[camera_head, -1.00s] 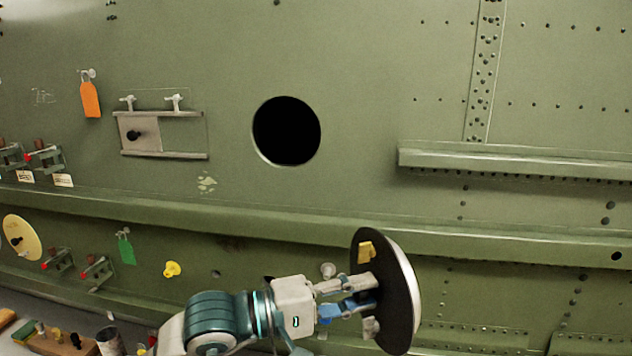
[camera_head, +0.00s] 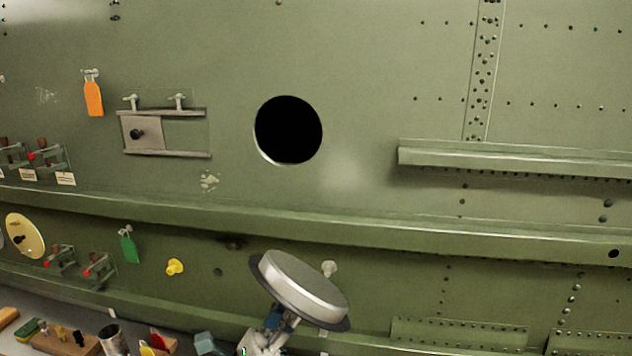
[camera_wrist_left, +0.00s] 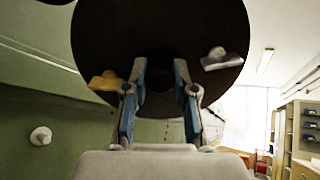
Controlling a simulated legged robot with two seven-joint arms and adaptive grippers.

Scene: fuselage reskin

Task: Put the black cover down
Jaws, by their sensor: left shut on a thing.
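The black cover (camera_head: 299,288) is a round disc with a black rim and a raised silvery face. The left gripper's fingers (camera_wrist_left: 160,85) are shut on the cover; the gripped part is hard to make out. My right gripper is not in view.
A round dark hole (camera_head: 288,130) is in the green fuselage wall. A ledge (camera_head: 380,230) runs along the wall behind the cover. Below left, a bench (camera_head: 30,313) holds a wooden block (camera_head: 65,338) and a can (camera_head: 111,340). A white knob (camera_head: 329,269) sticks out beside the cover.

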